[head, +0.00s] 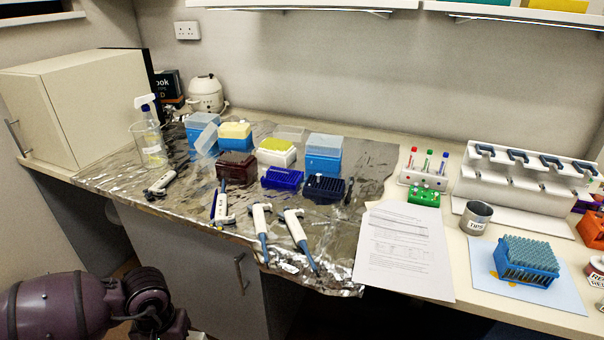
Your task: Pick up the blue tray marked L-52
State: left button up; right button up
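Several blue trays or racks are in the head view, and I cannot read an L-52 mark on any of them. A bright blue rack (283,178) and a dark navy rack (324,189) sit side by side on the foil in the middle of the bench. A blue rack full of grey-blue tips (527,258) stands on a pale blue sheet at the right. My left gripper (178,326) is only partly in view at the bottom left, low in front of the cabinet and away from every rack; its fingers are not clear. My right gripper is not in view.
Lidded tip boxes (323,160), a dark red rack (236,167) and several pipettes (262,232) crowd the foil (370,165). Papers (405,250), a metal cup (476,217), a small green rack (424,197) and a white pipette stand (520,185) are to the right.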

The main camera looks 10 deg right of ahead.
aim_at(527, 255)
jog(key=i+j, duration=0.15)
jog(key=j, duration=0.2)
jog(key=i+j, duration=0.1)
jog(key=j, duration=0.25)
jog(key=i+j+z, duration=0.15)
jog(key=j, duration=0.15)
jog(key=j+z, duration=0.15)
jog(key=j, duration=0.2)
jog(key=z, duration=1)
